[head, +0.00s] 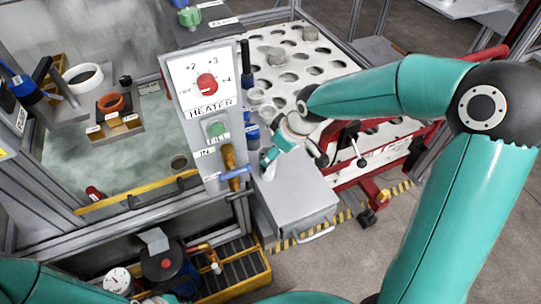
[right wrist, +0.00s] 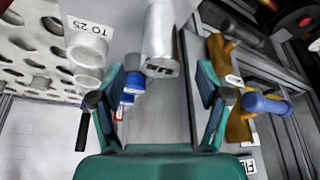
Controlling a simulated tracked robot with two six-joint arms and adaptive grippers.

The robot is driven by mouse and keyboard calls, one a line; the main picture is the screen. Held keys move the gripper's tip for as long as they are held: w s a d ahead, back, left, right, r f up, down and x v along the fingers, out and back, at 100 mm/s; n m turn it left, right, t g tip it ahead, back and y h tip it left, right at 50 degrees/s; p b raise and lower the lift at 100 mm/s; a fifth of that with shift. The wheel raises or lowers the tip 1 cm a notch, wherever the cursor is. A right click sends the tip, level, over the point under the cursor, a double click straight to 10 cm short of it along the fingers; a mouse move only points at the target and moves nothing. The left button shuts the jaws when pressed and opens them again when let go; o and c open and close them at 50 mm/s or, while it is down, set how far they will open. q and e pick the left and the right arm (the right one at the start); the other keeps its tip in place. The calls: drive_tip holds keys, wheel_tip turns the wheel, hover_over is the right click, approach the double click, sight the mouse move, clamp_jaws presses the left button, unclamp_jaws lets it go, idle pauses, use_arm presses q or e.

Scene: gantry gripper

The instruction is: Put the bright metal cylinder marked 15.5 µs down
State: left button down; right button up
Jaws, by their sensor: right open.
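The bright metal cylinder (right wrist: 160,38) is in the upper middle of the right wrist view, with a dark marking on its near end that is too small to read. My right gripper (right wrist: 162,88) is open, its two fingers spread left and right. The cylinder lies just beyond the fingertips, between their lines, and no finger is seen touching it. In the head view my right gripper (head: 273,154) is low over the grey cabinet (head: 298,202), beside the heater panel. I cannot pick out the cylinder there. My left gripper is not in view.
A white rack with round holes (head: 318,70) stands behind the gripper. The heater panel (head: 202,80) rises at its left, with a brown-handled tap (head: 229,160) and a blue handle (head: 236,173) close by. A red frame (head: 388,148) lies to the right. The cabinet's front top is clear.

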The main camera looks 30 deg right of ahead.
drive_tip(key=shift+v, duration=2.4)
